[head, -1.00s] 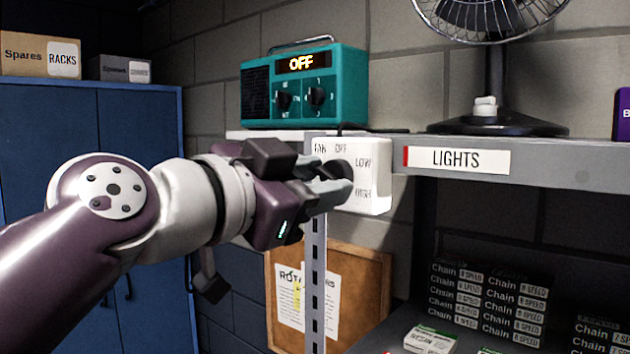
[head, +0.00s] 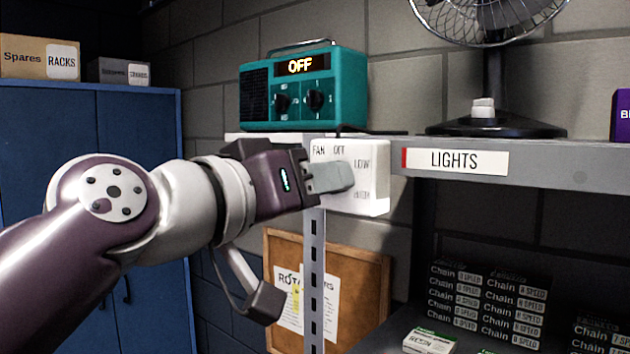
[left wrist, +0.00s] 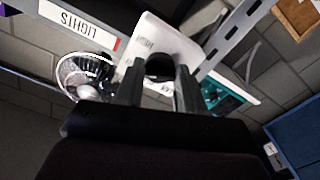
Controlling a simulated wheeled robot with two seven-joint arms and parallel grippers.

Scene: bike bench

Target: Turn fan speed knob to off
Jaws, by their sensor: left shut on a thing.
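The fan speed control is a white box (head: 376,181) on the shelf's front edge, marked FAN, OFF, LOW and a lower word partly hidden. My left gripper (head: 345,178) is at the box's face, its fingers covering the knob in the head view. In the left wrist view the dark round knob (left wrist: 159,67) sits between the two fingertips of my left gripper (left wrist: 158,85), which is shut on it. The knob's pointer direction cannot be told. The box also shows in the left wrist view (left wrist: 180,42). My right gripper is not in view.
A teal radio (head: 345,92) reading OFF stands on the shelf above the box. A black desk fan (head: 492,95) stands to the right. The LIGHTS label (head: 456,161) is on the shelf edge (head: 560,175). A corkboard (head: 362,290) hangs below, behind a slotted upright (head: 314,270).

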